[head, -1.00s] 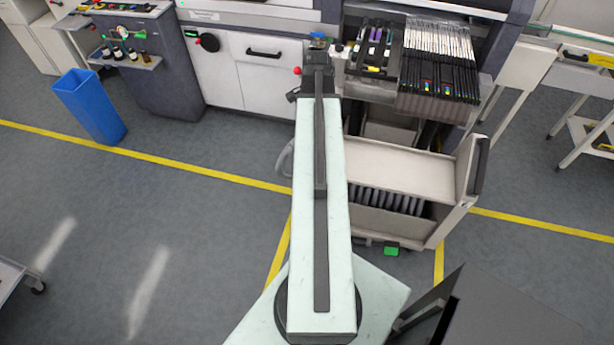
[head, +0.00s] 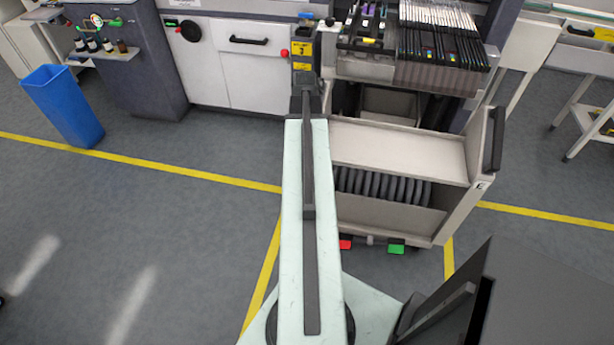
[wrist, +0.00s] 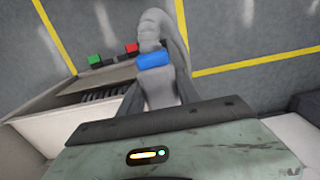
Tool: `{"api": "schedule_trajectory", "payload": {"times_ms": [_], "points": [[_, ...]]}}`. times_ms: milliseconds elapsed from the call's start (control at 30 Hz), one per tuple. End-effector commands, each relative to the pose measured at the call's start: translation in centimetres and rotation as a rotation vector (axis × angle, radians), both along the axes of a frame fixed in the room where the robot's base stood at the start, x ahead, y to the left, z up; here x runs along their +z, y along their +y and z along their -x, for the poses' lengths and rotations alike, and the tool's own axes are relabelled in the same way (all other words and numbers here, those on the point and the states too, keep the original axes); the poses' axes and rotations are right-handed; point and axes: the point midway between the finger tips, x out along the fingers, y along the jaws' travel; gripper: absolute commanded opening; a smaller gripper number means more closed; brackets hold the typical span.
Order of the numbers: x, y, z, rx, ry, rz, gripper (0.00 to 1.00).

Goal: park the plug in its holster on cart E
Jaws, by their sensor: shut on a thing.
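The plug (wrist: 160,88) is a grey body with a blue collar (wrist: 153,60) and a thick grey cable looping above it. It shows in the wrist view, partly hidden by my gripper (wrist: 158,106). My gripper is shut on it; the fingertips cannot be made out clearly. Cart E (head: 395,150) is the pale trolley in front of the machine in the head view, with a letter E on its right side panel. It also shows at the left of the wrist view (wrist: 45,115). I cannot make out the holster. In the head view my arm hides part of the cart's left side.
A red pedal (head: 345,244) and a green pedal (head: 396,249) sit at the cart's foot. Feeders (head: 440,50) stand above it. A blue bin (head: 62,105) stands at the left. The floor left of my arm is clear.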

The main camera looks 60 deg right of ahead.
Motion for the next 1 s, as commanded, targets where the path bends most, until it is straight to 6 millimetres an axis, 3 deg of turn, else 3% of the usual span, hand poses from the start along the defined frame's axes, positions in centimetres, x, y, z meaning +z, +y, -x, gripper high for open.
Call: {"api": "schedule_trajectory", "payload": {"times_ms": [33, 133, 567, 1000], "points": [[-3.0, 0.0, 0.0, 0.003, 0.000, 0.000, 0.00], [-4.6, 0.0, 0.0, 0.005, 0.000, 0.000, 0.00], [-5.4, 0.0, 0.1, 0.003, 0.000, 0.000, 0.00], [-9.1, -0.1, 0.1, 0.001, 0.000, 0.000, 0.00]]}}
